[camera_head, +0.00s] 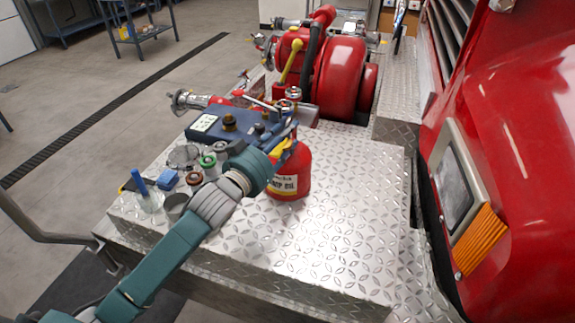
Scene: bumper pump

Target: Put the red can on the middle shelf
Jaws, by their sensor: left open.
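The red can (295,177) stands upright on the silver diamond-plate bumper deck (330,235). It has a pale label with dark lettering, and its upper left part is hidden behind my left gripper (286,143). My teal left arm reaches in from the lower left, and the gripper is open at the can's top left. I cannot tell whether its fingers touch the can or lie around its top. My right gripper is not in view. I cannot make out a middle shelf for certain in this view.
A large red pump (340,75) stands behind. The red truck body (510,150) borders the right. The deck's front right is clear. A blue cart (145,36) stands far back left.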

